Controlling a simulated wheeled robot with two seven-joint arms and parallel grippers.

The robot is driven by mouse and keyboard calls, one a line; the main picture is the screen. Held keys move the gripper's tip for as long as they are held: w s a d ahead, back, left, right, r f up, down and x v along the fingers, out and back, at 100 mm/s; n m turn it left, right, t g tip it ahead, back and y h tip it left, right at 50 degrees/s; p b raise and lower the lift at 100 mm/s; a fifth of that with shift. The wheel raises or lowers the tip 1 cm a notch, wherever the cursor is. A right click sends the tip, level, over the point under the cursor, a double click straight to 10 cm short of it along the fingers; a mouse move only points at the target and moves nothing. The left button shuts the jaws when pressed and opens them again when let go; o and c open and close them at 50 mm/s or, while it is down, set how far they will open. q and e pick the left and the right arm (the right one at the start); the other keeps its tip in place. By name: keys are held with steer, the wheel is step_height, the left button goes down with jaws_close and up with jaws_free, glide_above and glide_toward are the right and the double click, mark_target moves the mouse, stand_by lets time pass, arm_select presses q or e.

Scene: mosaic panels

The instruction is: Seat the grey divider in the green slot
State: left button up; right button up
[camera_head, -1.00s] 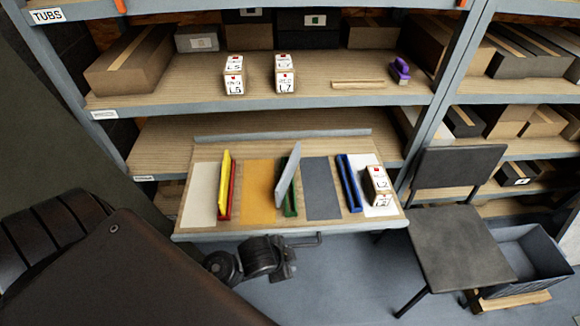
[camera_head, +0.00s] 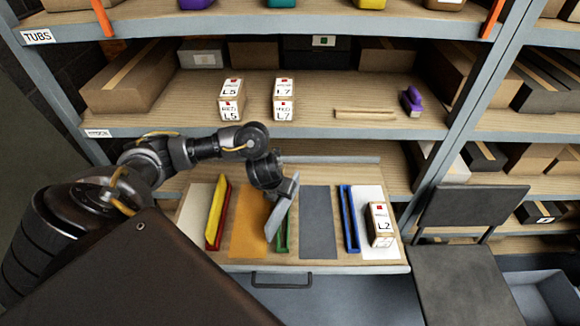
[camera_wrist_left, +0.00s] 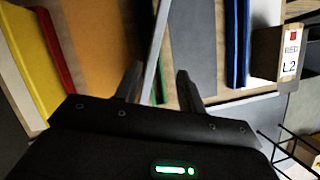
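The grey divider (camera_head: 284,208) stands tilted over the green slot (camera_head: 284,232) on the pull-out board, leaning to one side of it. The divider hides part of the slot; whether its lower edge is inside is unclear. My left gripper (camera_head: 270,182) is at the divider's upper part, reaching in from the left. In the left wrist view its two fingers (camera_wrist_left: 159,78) are apart, with the thin grey divider (camera_wrist_left: 158,40) running between them, nearer the left finger. A gap shows on the right finger's side. My right gripper is out of view.
A yellow divider (camera_head: 217,208) stands in a red slot (camera_head: 221,228) to the left. A blue slot (camera_head: 348,222) and an L2 box (camera_head: 380,224) are to the right. L5 and L7 boxes (camera_head: 283,98) stand on the shelf above. A chair (camera_head: 470,212) stands at the right.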

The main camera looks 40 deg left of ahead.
mark_target(284, 199)
arm_select(q)
steer(key=shift+a+r, duration=0.25)
steer(key=shift+a, duration=0.3)
steer(key=shift+s+r, duration=0.1)
steer(key=shift+s, duration=0.05)
steer(key=b+x, duration=0.2)
steer(key=x, duration=0.2)
steer(key=shift+f+b, duration=0.3)
steer(key=shift+f, duration=0.05)
steer(key=shift+w+f, duration=0.25)
steer(key=shift+f, duration=0.2)
steer(key=x, duration=0.5)
steer(key=shift+w+a+b, duration=0.15)
steer(key=shift+b, duration=0.15)
steer(key=shift+c, duration=0.6)
jaws_close()
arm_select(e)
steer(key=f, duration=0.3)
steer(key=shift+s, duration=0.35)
